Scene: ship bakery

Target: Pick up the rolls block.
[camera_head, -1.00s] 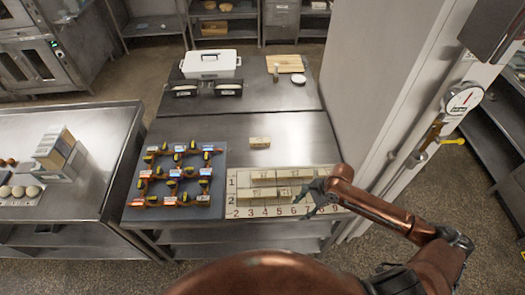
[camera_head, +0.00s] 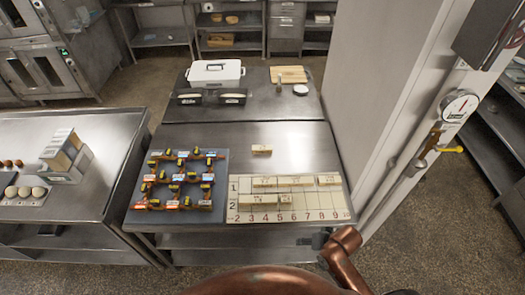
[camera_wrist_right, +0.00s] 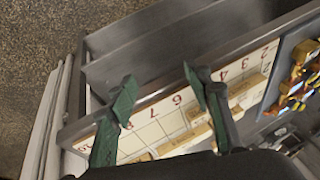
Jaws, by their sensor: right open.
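Several pale wooden blocks with small labels are in the head view; the labels are too small to read, so I cannot tell which one is the rolls block. One block (camera_head: 262,149) lies alone on the steel table behind the numbered board (camera_head: 315,216). Others lie on the board, such as a front-row block (camera_head: 258,199) and a block at the right of the back row (camera_head: 328,178). My right gripper (camera_wrist_right: 160,79) is open and empty, over the table's front edge by the board in the wrist view. My left gripper is not in view.
A dark tray (camera_head: 138,215) of orange and yellow labelled pieces lies left of the board. A white lidded box (camera_head: 215,73), black bins (camera_head: 210,98) and a cutting board (camera_head: 290,74) stand farther back. A white wall (camera_head: 375,100) rises along the table's right side.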

